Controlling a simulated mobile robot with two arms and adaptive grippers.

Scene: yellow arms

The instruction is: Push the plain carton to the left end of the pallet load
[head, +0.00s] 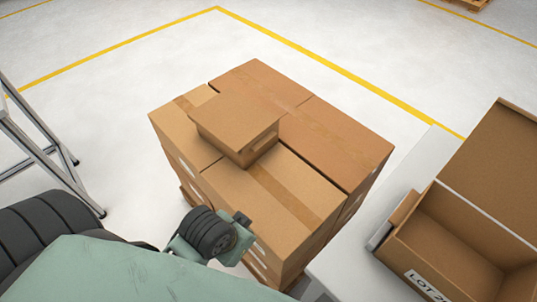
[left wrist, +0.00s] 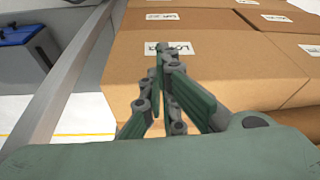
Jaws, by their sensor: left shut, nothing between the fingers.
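The plain carton (head: 232,122) is a small brown box lying on top of the pallet load (head: 325,140), towards its left side. The load is made of larger taped brown cartons standing close together. My left gripper (head: 243,218) is at the near side of the load, apart from the plain carton. In the left wrist view the left gripper (left wrist: 160,48) is shut and empty, its fingertips in front of a large carton (left wrist: 225,75) with a white label; whether they touch it I cannot tell. I cannot make out the plain carton there. My right gripper is not in view.
An open carton (head: 450,235) stands on a grey table (head: 350,262) close to the load's right. A metal ladder frame (head: 45,150) stands at the left. A blue-topped bin (left wrist: 22,32) shows in the left wrist view. The floor behind the load is clear.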

